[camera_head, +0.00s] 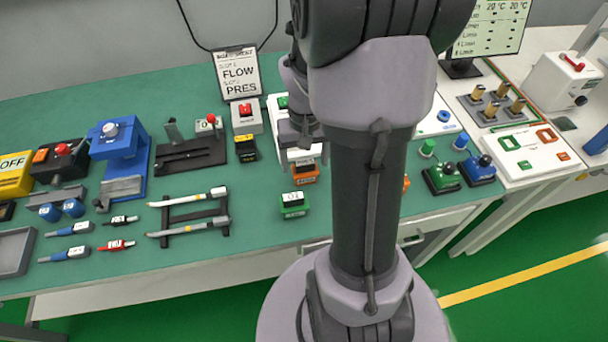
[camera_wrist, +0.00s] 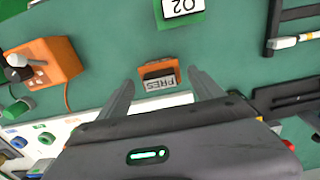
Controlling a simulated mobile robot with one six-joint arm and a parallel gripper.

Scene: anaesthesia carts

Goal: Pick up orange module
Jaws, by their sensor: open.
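The orange module (camera_wrist: 158,73) with a white "PRES" label sits on the green tabletop in the wrist view. My gripper (camera_wrist: 161,79) is open. Its two fingers lie on the left and right of the module in the picture, with nothing held. I cannot tell how high the fingertips are above the table. My fingertips are not clear there.
A green "O2" module (camera_head: 293,205) stands close in front; it also shows in the wrist view (camera_wrist: 181,11). A black-and-yellow module (camera_head: 246,148) is to the left. A black rack (camera_head: 190,214) holds two pen-like tools. A "FLOW PRES" sign (camera_head: 238,73) stands behind.

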